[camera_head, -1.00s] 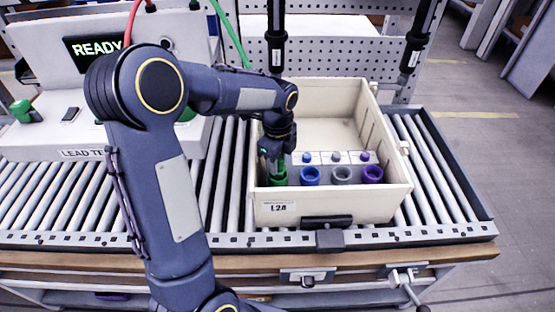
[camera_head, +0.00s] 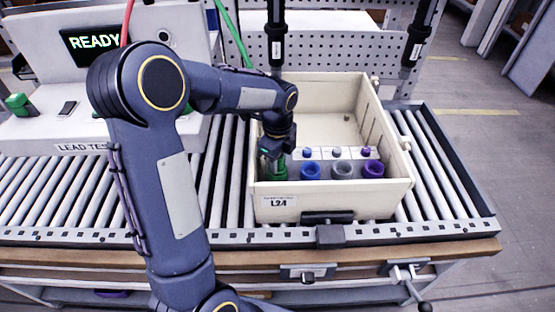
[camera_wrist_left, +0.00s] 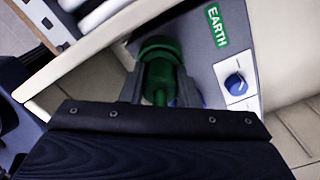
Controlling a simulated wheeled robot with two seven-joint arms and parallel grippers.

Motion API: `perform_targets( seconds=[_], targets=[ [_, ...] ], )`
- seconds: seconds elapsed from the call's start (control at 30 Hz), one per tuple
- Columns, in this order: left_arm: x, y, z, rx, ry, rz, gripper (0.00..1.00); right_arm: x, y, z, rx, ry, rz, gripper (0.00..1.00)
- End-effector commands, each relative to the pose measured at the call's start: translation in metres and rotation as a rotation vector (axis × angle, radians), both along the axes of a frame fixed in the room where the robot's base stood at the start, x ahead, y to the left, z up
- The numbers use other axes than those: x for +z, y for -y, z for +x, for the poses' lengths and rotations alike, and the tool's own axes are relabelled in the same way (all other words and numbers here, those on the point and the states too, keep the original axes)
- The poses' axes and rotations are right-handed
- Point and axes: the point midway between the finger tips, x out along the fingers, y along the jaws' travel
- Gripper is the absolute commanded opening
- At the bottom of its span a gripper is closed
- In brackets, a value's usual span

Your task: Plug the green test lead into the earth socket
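The green test lead's plug (camera_wrist_left: 160,76) is between the two fingers of my left gripper (camera_wrist_left: 160,88), which close on its sides. It points at the green earth socket (camera_wrist_left: 158,46), beside the green EARTH label (camera_wrist_left: 217,26) in the left wrist view. Plug and socket overlap in line, so I cannot tell how deep the plug sits. In the head view my left gripper (camera_head: 276,156) is down inside the cream bin (camera_head: 350,189), over the leftmost socket (camera_head: 276,172), which it partly covers. My right gripper is not in view.
Blue (camera_head: 311,170), grey (camera_head: 342,169) and purple (camera_head: 373,168) sockets stand in a row to the right. The bin sits on a roller conveyor (camera_head: 447,170). A lead tester reading READY (camera_head: 93,41) stands at left. Dark tools (camera_head: 275,35) hang behind the bin.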

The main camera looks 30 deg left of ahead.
Motion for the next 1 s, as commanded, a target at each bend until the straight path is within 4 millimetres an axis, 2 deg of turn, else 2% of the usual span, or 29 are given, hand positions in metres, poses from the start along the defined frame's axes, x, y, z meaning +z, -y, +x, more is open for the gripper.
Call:
perform_targets(
  seconds=[0.03,0.2,0.53,0.83,1.0],
  targets=[
    [0.000,0.000,0.000,0.000,0.000,0.000,0.33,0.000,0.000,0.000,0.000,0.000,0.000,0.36],
    [0.000,0.000,0.000,0.000,0.000,0.000,0.54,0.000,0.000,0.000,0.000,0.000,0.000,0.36],
    [0.005,0.000,0.001,0.000,0.003,0.000,0.54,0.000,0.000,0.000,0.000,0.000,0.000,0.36],
    [0.054,0.000,0.001,0.000,0.005,0.000,0.54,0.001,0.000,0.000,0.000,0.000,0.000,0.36],
    [0.073,0.000,0.001,0.000,0.003,0.000,0.54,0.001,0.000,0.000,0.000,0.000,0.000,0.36]
  ],
)
